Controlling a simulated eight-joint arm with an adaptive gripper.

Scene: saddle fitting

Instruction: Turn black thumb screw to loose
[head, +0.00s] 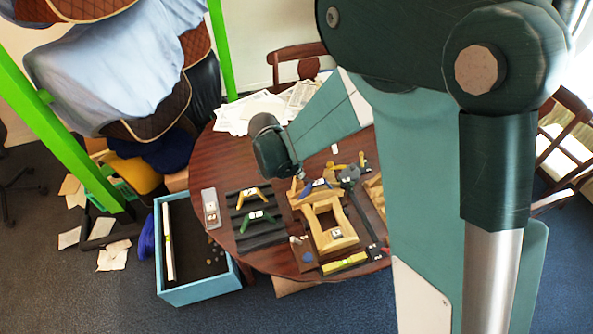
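A wooden fitting frame (331,222) with white labels stands on the round table, with a blue piece (317,188) across its far end. A dark knob-like part (349,174) shows at the frame's far right corner. It is too small to tell whether this is the black thumb screw or how far it is turned. My gripper (299,177) hangs below my dark green wrist, at or above the frame's far left corner. Its fingers are tiny and partly merge with the frame, so contact and opening cannot be told.
The reddish-brown table (222,158) carries a black rack (257,236) with yellow and green saddle-shaped pieces, a grey tray (211,208) and a yellow level (344,263). A blue open box (200,290) stands at the left. My arm hides the table's right side.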

